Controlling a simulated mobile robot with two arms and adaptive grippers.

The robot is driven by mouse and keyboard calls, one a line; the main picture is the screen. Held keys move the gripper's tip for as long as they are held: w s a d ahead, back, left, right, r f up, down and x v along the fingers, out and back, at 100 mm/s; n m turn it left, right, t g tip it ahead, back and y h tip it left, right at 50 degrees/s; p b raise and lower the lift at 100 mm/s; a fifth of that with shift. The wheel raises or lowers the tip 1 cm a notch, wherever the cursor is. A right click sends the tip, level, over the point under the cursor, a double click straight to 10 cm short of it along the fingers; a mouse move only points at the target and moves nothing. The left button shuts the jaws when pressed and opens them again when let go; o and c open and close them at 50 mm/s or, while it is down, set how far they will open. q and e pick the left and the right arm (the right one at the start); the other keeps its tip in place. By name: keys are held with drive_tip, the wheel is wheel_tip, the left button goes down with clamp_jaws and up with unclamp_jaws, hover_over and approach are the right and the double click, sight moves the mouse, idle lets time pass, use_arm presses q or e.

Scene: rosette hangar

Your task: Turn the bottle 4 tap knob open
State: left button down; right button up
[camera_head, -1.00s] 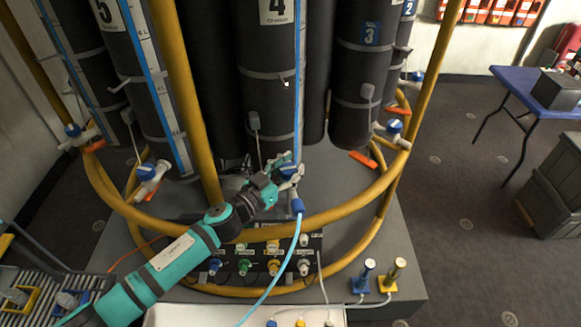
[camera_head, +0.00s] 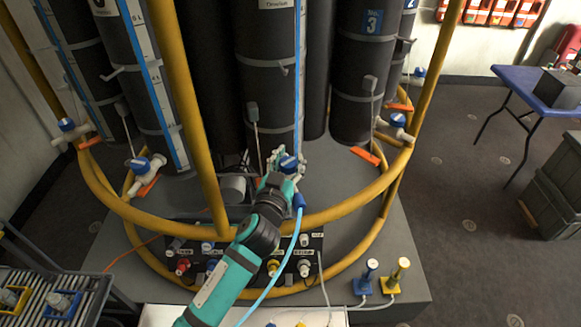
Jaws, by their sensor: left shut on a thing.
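Bottle 4 (camera_head: 265,90) is the tall dark grey cylinder at the centre; its label is cut off by the top edge. Its tap has a blue knob (camera_head: 290,164) at the bottle's foot, behind the yellow ring rail. My left gripper (camera_head: 287,162) reaches over the rail and is shut on the blue knob, its fingers on either side. The fingers hide part of the knob and most of the tap body. A blue fitting (camera_head: 298,201) with a light blue hose hangs just below. My right gripper is out of view.
The yellow rail (camera_head: 345,208) curves in front of the bottles, with an upright post (camera_head: 185,80) left of bottle 4. Below is a black valve panel (camera_head: 315,243) with coloured knobs. Similar blue-knobbed taps (camera_head: 398,120) stand at neighbouring bottles. Open floor lies at right.

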use_arm(q)
drive_tip(key=shift+s+f+n+y+b, duration=0.1)
drive_tip(key=shift+f+n+y+b, duration=0.45)
drive_tip(key=shift+y+b, duration=0.4)
drive_tip(key=shift+r, duration=0.1)
drive_tip(key=c, duration=1.2)
unclamp_jaws()
drive_tip(key=o, duration=0.5)
drive_tip(key=shift+s+a+r, duration=0.1)
drive_tip(key=shift+s+r, duration=0.2)
drive_tip(key=shift+w, duration=0.15)
drive_tip(key=s, duration=0.4)
drive_tip(key=s+a, duration=0.1)
drive_tip(key=s, duration=0.3)
drive_tip(key=s+a, duration=0.1)
drive_tip(key=s, duration=0.3)
drive_tip(key=shift+w, duration=0.1)
